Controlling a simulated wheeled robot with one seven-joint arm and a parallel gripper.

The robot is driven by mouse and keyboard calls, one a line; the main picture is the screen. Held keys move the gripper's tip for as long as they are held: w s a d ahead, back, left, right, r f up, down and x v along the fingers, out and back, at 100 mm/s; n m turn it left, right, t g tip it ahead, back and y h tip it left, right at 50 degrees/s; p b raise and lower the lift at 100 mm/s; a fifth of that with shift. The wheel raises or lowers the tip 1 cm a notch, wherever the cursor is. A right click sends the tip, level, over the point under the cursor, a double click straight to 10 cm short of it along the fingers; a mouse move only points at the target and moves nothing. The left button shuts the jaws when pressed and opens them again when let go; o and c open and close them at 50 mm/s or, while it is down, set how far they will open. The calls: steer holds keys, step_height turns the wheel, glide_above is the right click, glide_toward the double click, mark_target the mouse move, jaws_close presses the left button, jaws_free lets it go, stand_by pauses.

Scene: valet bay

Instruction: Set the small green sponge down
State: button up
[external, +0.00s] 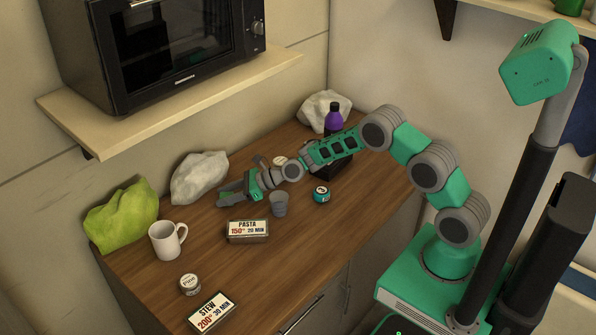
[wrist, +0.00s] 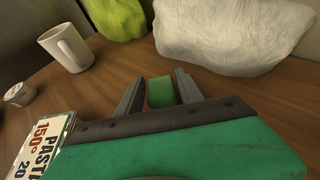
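The small green sponge (wrist: 160,93) shows in the wrist view as a green block between the two grey fingers of my gripper (wrist: 160,88). The fingers lie close along its two sides and look shut on it. In the external view my gripper (external: 227,195) is low over the wooden counter (external: 345,217), in front of a crumpled white bag. I cannot tell whether the sponge touches the counter. The sponge is not clearly visible in the external view.
A white bag (external: 199,178), lime bag (external: 121,214) and mug (external: 167,241) stand left and behind. A pasta sign (external: 247,232), grey cup (external: 279,204), teal can (external: 321,194), small jar (external: 190,284) and stew sign (external: 211,312) are nearer. A microwave shelf (external: 170,108) overhangs the back.

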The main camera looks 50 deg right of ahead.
steer(key=shift+o, duration=0.9)
steer(key=shift+r, duration=0.25)
steer(key=b+v, duration=0.1)
steer(key=v, duration=1)
steer(key=shift+s+d+b, duration=0.25)
steer(key=shift+d+b, duration=0.1)
steer(key=shift+s, duration=0.15)
